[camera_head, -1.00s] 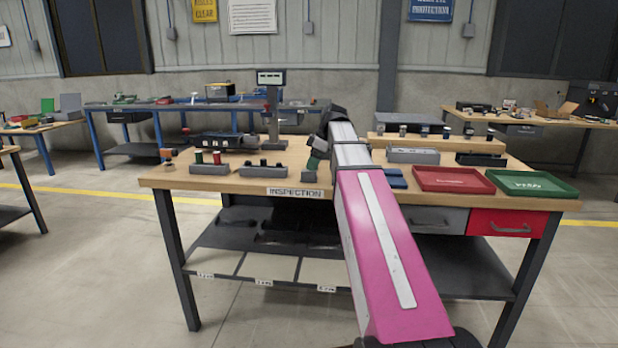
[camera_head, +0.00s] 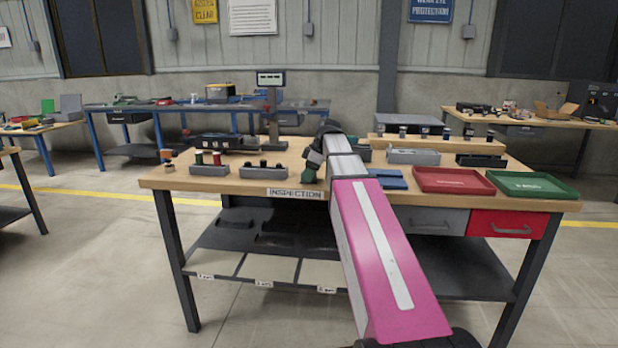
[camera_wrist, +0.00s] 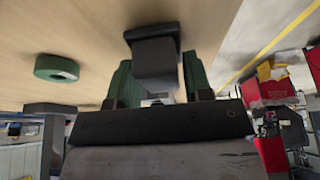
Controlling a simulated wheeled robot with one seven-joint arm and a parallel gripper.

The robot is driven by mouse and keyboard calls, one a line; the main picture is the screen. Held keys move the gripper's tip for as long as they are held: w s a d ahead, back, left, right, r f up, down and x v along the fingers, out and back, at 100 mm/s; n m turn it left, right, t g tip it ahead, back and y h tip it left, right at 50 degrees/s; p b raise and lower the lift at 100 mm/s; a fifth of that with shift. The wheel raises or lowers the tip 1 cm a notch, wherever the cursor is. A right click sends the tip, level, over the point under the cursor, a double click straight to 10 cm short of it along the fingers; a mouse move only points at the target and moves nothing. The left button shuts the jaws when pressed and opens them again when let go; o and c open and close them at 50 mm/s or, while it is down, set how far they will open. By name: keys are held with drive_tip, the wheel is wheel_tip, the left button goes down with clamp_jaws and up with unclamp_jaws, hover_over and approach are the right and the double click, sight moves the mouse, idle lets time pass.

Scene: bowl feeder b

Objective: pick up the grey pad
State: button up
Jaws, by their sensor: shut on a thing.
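In the wrist view, my gripper (camera_wrist: 157,82) has a green finger on each side of a grey block-like piece with a darker edge, which I take to be the grey pad (camera_wrist: 155,57). The fingers are shut on it. Its far end sticks out past the fingertips, over the wooden tabletop (camera_wrist: 95,25). I cannot tell whether it touches the wood. In the head view, my gripper (camera_head: 309,174) is at the middle front of the inspection bench, partly hidden by my arm. The pad cannot be made out there.
A green ring (camera_wrist: 57,68) lies on the wood in the wrist view. Grey holders (camera_head: 263,173) stand left of my gripper. A blue pad (camera_head: 388,180), red tray (camera_head: 452,181) and green tray (camera_head: 532,185) lie to the right. A display stand (camera_head: 271,110) rises behind.

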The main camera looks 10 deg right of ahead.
drive_tip(key=shift+r, duration=0.1)
drive_tip(key=shift+r, duration=0.6)
wheel_tip(320, 180, up, 2)
drive_tip(key=shift+w+r, duration=0.1)
drive_tip(key=shift+r, duration=0.15)
drive_tip(key=s+a+r, duration=0.5)
drive_tip(key=a+r, duration=0.2)
drive_tip(key=a, duration=0.3)
drive_tip(key=shift+s+a, duration=0.15)
drive_tip(key=shift+s, duration=0.25)
